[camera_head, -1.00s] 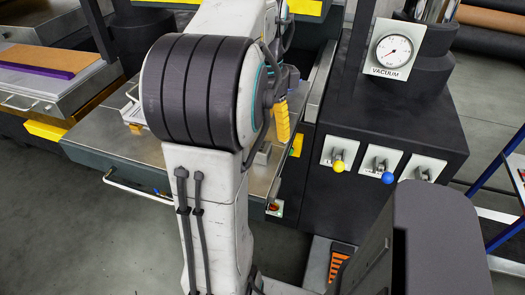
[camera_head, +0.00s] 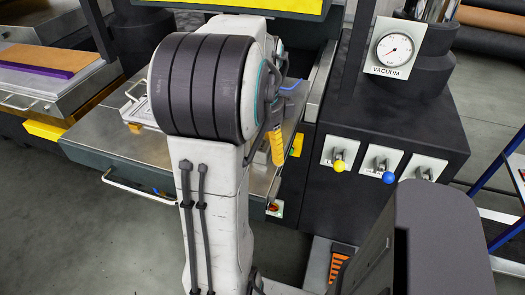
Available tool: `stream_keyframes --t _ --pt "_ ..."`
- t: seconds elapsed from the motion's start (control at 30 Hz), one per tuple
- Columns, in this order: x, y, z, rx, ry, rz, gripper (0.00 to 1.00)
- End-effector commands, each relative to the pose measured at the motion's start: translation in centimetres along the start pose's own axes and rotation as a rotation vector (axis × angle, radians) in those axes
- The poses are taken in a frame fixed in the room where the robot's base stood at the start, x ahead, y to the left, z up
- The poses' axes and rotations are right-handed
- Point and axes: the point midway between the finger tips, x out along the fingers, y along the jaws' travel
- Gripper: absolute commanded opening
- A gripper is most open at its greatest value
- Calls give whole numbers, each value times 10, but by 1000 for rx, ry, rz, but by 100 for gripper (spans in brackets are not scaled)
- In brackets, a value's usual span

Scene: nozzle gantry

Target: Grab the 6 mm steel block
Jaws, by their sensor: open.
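My gripper (camera_head: 277,148) shows only as a yellow, ribbed finger part pointing down beside my arm, above the right part of the steel bench top. It is open, but my arm hides its other finger. I cannot make out the 6 mm steel block now. A small grey block stood on the bench in the earlier view, where my arm and the yellow finger now cover the view. The steel bench top (camera_head: 108,138) shows to the left of my arm. I cannot tell how near the fingertips are to the block.
A pale frame fixture (camera_head: 137,108) lies on the bench left of my arm. A dark cabinet at right carries a vacuum gauge (camera_head: 395,49), a yellow knob (camera_head: 339,166) and a blue knob (camera_head: 388,177). A bench handle (camera_head: 138,187) sticks out in front.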

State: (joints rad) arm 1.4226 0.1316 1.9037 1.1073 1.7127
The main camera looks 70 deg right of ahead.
Motion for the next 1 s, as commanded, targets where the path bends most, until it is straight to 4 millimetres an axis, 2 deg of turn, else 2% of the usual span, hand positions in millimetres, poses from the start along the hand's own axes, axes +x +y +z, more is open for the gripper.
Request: stream_keyframes --t 0.3,1.0 --pt "2 0 0 0 0 -1 75" --pt "2 0 0 0 0 0 13"
